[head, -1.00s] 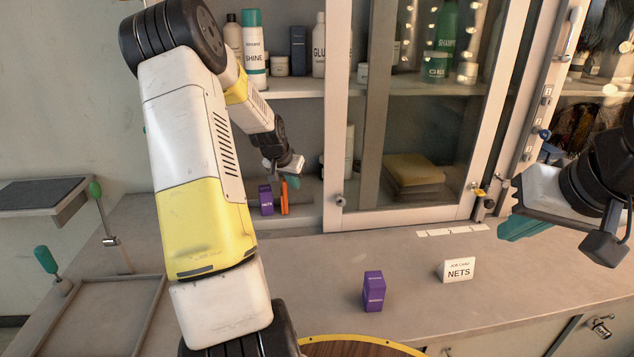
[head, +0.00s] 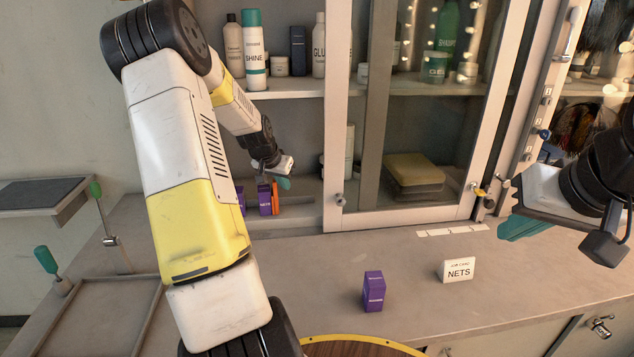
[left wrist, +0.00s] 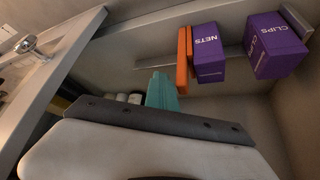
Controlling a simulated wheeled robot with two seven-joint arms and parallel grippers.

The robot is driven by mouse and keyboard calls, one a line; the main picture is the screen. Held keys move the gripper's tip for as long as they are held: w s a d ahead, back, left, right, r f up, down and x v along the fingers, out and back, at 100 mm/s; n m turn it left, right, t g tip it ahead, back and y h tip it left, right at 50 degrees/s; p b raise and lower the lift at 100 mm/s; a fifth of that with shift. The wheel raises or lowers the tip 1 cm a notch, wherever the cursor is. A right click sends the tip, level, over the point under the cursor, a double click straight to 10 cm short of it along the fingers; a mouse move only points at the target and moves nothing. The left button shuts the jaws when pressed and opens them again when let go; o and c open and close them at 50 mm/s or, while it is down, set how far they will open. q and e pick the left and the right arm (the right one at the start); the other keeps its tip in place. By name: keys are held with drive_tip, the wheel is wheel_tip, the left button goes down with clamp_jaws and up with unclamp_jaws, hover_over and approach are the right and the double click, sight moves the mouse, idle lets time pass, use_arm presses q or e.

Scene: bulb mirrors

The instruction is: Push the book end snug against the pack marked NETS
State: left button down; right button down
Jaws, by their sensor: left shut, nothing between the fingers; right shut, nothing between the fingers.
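The orange book end (head: 276,198) stands upright on the lower cabinet shelf, just right of the purple pack marked NETS (head: 264,200). In the left wrist view the book end (left wrist: 182,62) is close beside the NETS pack (left wrist: 208,54); I cannot tell whether they touch all along. My left gripper (head: 284,183), with teal fingers, is shut and empty at the right of the book end. Its fingers (left wrist: 162,92) show on the book end's outer side in the wrist view. My right gripper (head: 522,228) is shut and empty above the counter at the right.
A purple CLIPS pack (left wrist: 276,46) stands beyond NETS, with a gap between. Another purple pack (head: 374,291) and a NETS card (head: 459,269) stand on the counter. The cabinet's glass door (head: 410,130) is right of the left gripper.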

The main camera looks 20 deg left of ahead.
use_arm(q)
drive_tip(key=shift+s+a, duration=0.45)
drive_tip(key=shift+a, duration=0.45)
drive_tip(key=shift+s+a, duration=0.4)
drive_tip(key=shift+a, duration=0.45)
drive_tip(key=shift+a+f, duration=0.1)
drive_tip(key=shift+s+a, duration=0.1)
drive_tip(key=shift+a, duration=0.05)
drive_tip(key=shift+r, duration=2.55)
